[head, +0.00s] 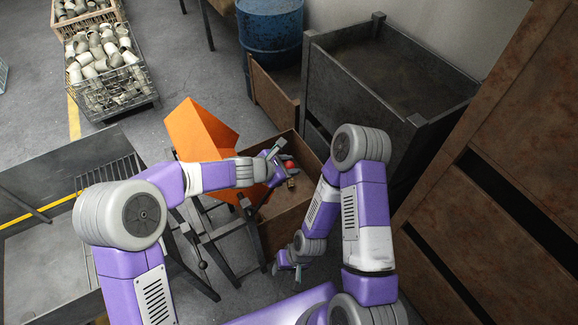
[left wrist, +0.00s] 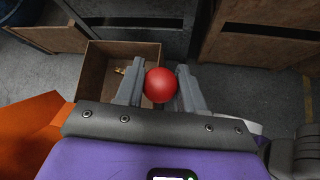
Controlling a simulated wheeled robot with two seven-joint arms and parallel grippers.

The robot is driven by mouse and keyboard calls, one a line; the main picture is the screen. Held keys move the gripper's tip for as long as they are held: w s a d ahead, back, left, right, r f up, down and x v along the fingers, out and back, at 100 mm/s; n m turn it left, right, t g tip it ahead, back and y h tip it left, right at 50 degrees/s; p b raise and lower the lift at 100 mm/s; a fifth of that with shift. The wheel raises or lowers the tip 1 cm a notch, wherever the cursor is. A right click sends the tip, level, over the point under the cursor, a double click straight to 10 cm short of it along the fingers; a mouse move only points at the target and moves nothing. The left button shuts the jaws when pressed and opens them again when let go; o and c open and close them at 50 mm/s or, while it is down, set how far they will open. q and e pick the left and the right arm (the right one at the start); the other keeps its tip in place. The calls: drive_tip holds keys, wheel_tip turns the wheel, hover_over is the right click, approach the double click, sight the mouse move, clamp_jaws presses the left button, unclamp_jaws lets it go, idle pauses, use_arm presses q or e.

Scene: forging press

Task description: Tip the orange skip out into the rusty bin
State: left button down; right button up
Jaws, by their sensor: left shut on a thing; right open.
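The orange skip (head: 190,125) is on a dark metal frame (head: 215,245), left of the rusty bin. It looks tilted, and my left arm hides part of it. Its orange side also shows in the left wrist view (left wrist: 28,130). The rusty bin (head: 283,212) is an open brown box; a small brass-coloured piece (left wrist: 120,70) shows inside it. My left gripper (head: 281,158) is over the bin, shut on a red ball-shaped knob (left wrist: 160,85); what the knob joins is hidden. My right gripper (head: 287,268) is open and low, near the bin's front side.
A large dark metal crate (head: 420,120) stands right of the bin, with a blue drum (head: 270,35) behind. A rusty panelled structure (head: 500,210) fills the right. Wire baskets of pale parts (head: 110,95) stand back left. A grey bin (head: 45,245) is at left.

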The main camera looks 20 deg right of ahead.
use_arm(q)
drive_tip(key=shift+s+d+r, duration=0.1)
drive_tip(key=shift+d+r, duration=0.1)
drive_tip(key=shift+d, duration=0.1)
drive_tip(key=c, duration=1)
unclamp_jaws()
drive_tip(key=shift+o, duration=1.2)
drive_tip(key=shift+d+f, duration=0.15)
drive_tip(key=shift+d, duration=0.05)
drive_tip(key=shift+a, duration=0.4)
drive_tip(key=p+v, duration=0.1)
drive_tip(key=v, duration=0.6)
